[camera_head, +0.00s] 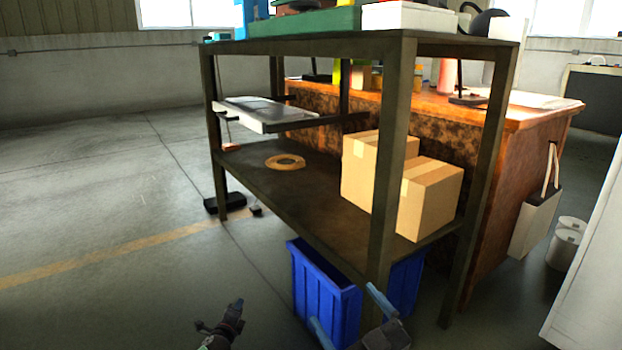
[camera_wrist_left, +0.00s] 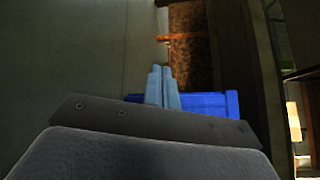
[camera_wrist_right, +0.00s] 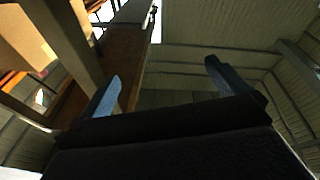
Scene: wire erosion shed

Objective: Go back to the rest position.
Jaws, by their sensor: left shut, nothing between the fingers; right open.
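My left gripper (camera_head: 238,306) is low over the floor at the bottom of the head view, left of the blue bin. It is shut and empty; its two pale fingers lie side by side in the left wrist view (camera_wrist_left: 162,75). My right gripper (camera_head: 346,310) is at the bottom edge of the head view, in front of the blue bin and the near leg of the shelf unit. Its blue-grey fingers are spread apart with nothing between them, as the right wrist view also shows (camera_wrist_right: 162,74).
A dark metal shelf unit (camera_head: 391,165) stands close in front, with cardboard boxes (camera_head: 428,200) and a tape roll (camera_head: 285,162) on its lower shelf. A blue bin (camera_head: 325,290) is beneath it. A wooden counter (camera_head: 530,175) stands behind. The floor at left is mostly clear.

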